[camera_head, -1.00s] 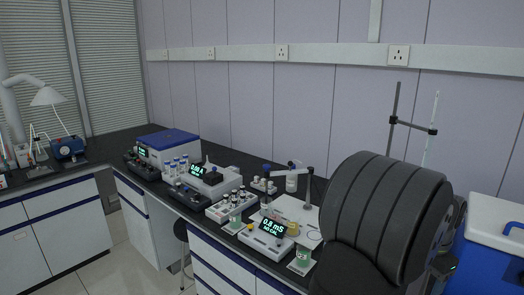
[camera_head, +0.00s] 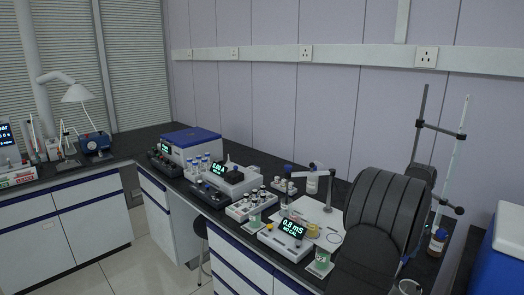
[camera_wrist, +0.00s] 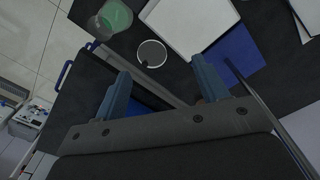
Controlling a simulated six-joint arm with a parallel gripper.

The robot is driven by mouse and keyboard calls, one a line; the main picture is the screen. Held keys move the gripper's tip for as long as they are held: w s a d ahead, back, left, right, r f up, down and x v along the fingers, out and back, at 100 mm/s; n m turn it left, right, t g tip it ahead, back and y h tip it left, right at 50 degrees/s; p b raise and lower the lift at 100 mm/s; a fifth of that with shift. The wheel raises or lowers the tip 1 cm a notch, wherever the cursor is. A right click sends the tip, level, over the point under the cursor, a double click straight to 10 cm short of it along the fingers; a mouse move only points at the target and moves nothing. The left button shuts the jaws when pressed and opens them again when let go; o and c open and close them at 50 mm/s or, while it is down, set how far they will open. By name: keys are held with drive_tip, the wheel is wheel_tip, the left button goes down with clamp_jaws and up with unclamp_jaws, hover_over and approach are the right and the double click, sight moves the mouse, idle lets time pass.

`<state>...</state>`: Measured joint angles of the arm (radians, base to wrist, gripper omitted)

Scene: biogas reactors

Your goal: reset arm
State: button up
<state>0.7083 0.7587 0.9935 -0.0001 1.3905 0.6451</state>
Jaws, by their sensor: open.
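My gripper (camera_wrist: 165,90) shows in the wrist view with its two blue-grey fingers spread apart. Nothing is between the fingertips except the view down to the dark bench and its edge. A beaker with green liquid (camera_wrist: 115,15) stands beyond the fingers at the upper left, apart from them. In the head view my dark ribbed arm fills the lower right, over the bench, and hides part of it; the gripper's fingers cannot be made out there.
A meter reading 0.8 mS (camera_head: 287,235) and a small beaker with green liquid (camera_head: 321,261) stand left of my arm. A stand with a rod (camera_head: 416,140), a brown bottle (camera_head: 437,242) and a blue-and-white box (camera_head: 500,255) are at the right. Racks and devices line the bench leftward.

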drive_tip(key=shift+w+a+f, duration=0.45)
drive_tip(key=shift+w+f, duration=0.45)
drive_tip(key=shift+w, duration=0.1)
drive_tip(key=shift+w+a+f, duration=0.45)
drive_tip(key=shift+w+f, duration=0.45)
drive_tip(key=shift+w, duration=0.05)
drive_tip(key=shift+w+a+f, duration=0.45)
drive_tip(key=shift+w+f, duration=0.45)
drive_tip(key=shift+w, duration=0.1)
drive_tip(key=shift+o, duration=0.4)
drive_tip(key=o, duration=0.6)
drive_tip(key=shift+o, duration=0.2)
drive_tip(key=s+a+r+m+t+h, duration=0.1)
drive_tip(key=s+a+r+m+h, duration=0.1)
drive_tip(key=s+r+m, duration=0.55)
drive_tip(key=s+a+r+m+h, duration=0.2)
drive_tip(key=s+r+m, duration=0.2)
drive_tip(key=r, duration=0.7)
drive_tip(key=s+x, duration=0.1)
drive_tip(key=x, duration=0.9)
drive_tip(key=shift+w, duration=0.45)
drive_tip(key=shift+r, duration=0.1)
